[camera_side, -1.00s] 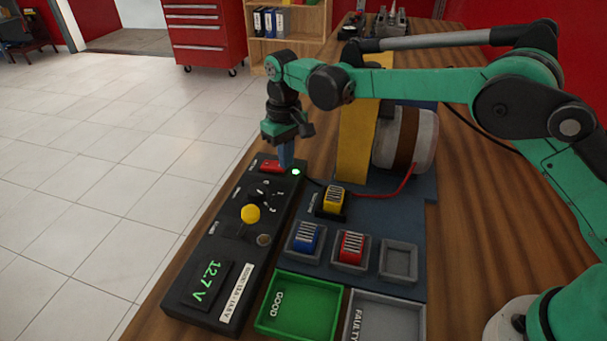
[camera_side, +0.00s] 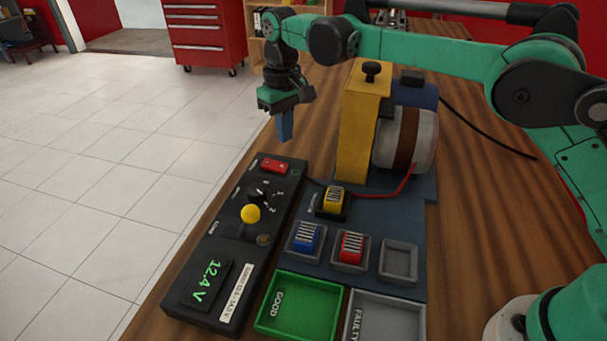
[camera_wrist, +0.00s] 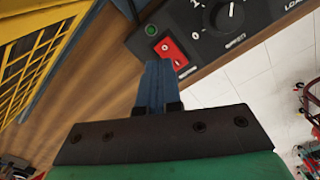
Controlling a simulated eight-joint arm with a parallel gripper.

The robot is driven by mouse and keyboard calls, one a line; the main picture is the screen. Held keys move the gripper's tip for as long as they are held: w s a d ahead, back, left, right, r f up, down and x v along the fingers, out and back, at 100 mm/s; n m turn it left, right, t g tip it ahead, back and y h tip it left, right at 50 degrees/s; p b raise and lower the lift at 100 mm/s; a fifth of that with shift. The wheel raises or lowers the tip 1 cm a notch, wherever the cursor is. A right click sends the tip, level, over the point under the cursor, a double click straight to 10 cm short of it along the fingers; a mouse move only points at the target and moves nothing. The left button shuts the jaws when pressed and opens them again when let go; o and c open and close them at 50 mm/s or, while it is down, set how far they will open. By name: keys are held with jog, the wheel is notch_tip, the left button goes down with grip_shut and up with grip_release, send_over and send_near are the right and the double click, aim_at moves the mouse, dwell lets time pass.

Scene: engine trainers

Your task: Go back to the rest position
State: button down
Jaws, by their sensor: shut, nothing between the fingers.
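My gripper (camera_side: 285,138) is shut and empty, pointing down in the air above the far end of the black control panel (camera_side: 217,283). It touches nothing in the side view. In the wrist view its blue fingers (camera_wrist: 158,66) are closed together, with the red switch (camera_wrist: 171,51) just beyond the tips. The red switch (camera_side: 274,166) sits at the panel's far end, and the small round lamp (camera_wrist: 151,30) beside it looks dark green, unlit. The panel display reads 12.4 V.
A yellow housing (camera_side: 352,135) with a drum stands right of my gripper. A yellow block (camera_side: 333,198), blue block (camera_side: 306,237) and red block (camera_side: 351,247) sit in holders. A green GOOD tray (camera_side: 300,306) and a grey FAULTY tray (camera_side: 385,320) are in front.

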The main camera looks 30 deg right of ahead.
aim_at(355, 94)
jog(key=shift+r, duration=0.45)
jog(key=s+d+r+t, duration=0.1)
jog(key=s+d+r, duration=0.2)
jog(key=s, duration=0.1)
jog(key=s+d+r+m+t, duration=0.1)
jog(key=s+d+r+t, duration=0.1)
jog(key=s+d+r, duration=0.2)
jog(key=shift+s+d+r+m, duration=0.15)
jog(key=shift+d+m, duration=0.05)
jog(key=shift+m, duration=0.1)
jog(key=s+d+f+t, duration=0.2)
jog(key=s, duration=0.3)
jog(key=s+d+f+m+t, duration=0.1)
jog(key=s+d+f+t, duration=0.1)
jog(key=s, duration=0.4)
jog(key=shift+d+f, duration=0.4)
jog(key=shift+d, duration=0.1)
